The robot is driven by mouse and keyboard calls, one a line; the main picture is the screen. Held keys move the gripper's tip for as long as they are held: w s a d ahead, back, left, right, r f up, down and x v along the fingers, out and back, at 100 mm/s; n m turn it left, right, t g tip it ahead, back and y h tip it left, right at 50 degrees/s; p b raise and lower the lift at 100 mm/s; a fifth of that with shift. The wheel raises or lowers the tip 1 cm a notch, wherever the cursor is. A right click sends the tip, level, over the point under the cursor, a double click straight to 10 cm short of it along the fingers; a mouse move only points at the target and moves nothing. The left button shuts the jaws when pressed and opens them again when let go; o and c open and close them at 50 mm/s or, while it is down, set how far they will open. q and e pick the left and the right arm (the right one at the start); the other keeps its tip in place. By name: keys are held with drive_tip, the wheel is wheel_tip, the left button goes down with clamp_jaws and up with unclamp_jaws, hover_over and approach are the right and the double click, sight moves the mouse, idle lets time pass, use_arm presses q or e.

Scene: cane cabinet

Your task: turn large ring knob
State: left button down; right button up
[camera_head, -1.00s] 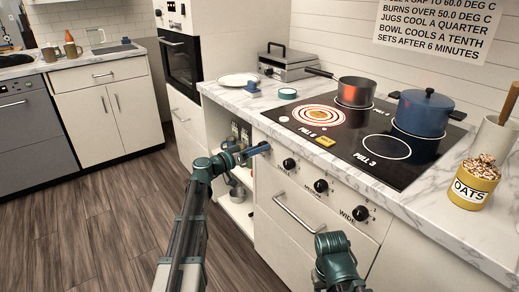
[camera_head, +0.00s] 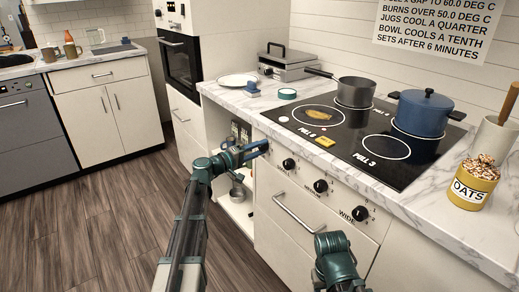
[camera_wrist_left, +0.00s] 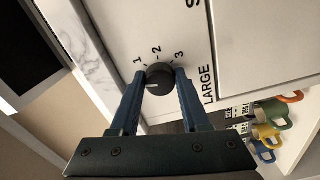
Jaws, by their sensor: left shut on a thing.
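The large ring knob (camera_wrist_left: 160,78) is a round black knob with a pale mark, beside the word LARGE and the numbers 1, 2 and 3 in the left wrist view. The mark points to the lower left, away from the numbers. My left gripper (camera_wrist_left: 161,85) is shut on this knob, one blue finger on each side. In the head view my left gripper (camera_head: 256,149) is at the left end of the cabinet's control panel and hides the knob. The large ring (camera_head: 317,114) on the black hob (camera_head: 362,172) is dark. My right gripper is not visible.
Other black knobs (camera_head: 289,164) sit along the panel above a drawer handle (camera_head: 296,214). A grey pan (camera_head: 355,92) and a blue pot (camera_head: 422,114) stand on the hob. Mugs (camera_wrist_left: 270,133) show on an open shelf beside the panel.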

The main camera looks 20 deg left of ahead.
use_arm(q)
drive_tip(key=shift+n, duration=1.1)
drive_tip(key=shift+c, duration=1.9)
unclamp_jaws()
drive_tip(key=shift+s, duration=0.1)
drive_tip(key=v, duration=1.3)
drive_tip(key=shift+s+a, duration=0.25)
drive_tip(key=shift+a, duration=0.05)
